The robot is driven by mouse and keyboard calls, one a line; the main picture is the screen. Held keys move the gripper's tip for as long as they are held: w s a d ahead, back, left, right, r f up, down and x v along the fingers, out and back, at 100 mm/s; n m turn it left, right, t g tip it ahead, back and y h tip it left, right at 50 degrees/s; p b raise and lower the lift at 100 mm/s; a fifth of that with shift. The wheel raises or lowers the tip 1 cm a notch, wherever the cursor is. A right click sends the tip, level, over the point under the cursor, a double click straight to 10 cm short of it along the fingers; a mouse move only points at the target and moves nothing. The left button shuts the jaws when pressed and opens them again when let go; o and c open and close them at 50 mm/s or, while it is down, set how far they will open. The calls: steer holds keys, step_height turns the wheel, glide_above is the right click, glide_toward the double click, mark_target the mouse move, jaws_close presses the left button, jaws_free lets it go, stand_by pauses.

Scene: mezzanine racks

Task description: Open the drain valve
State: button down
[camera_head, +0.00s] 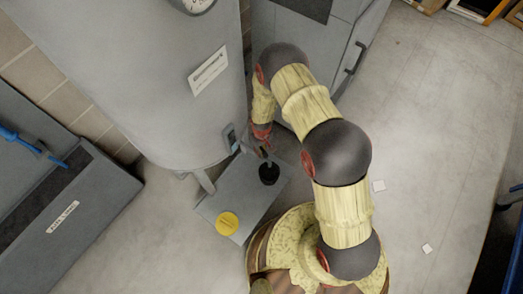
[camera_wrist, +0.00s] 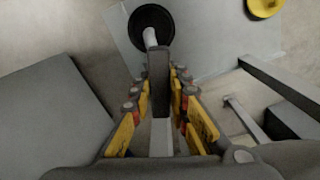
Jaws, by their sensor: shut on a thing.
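The drain valve sits low on the side of a large grey tank (camera_head: 175,75). Its dark lever (camera_wrist: 159,90) runs between the fingers of my gripper (camera_wrist: 160,76) in the wrist view. My gripper is shut on this lever. In the head view my gripper (camera_head: 261,150) is beside the tank's lower edge, and the valve is mostly hidden by it. A pale pipe end (camera_wrist: 150,37) shows beyond the lever. A round black opening or cup (camera_wrist: 151,24) lies under it; it also shows in the head view (camera_head: 268,173). I cannot tell the lever's exact angle.
A grey plate or low box (camera_head: 245,193) lies under the valve, with a yellow disc (camera_head: 227,223) on it. A tank leg (camera_head: 205,181) stands close by. A grey cabinet (camera_head: 335,45) is behind my arm. A grey bin (camera_head: 70,205) is at left. The floor at right is mostly clear.

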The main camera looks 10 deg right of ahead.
steer(key=n, duration=0.3)
steer(key=shift+n, duration=0.3)
stand_by(0.3)
steer(key=c, duration=1.8)
jaws_free()
steer(key=shift+o, duration=0.6)
step_height(320, 180, up, 12)
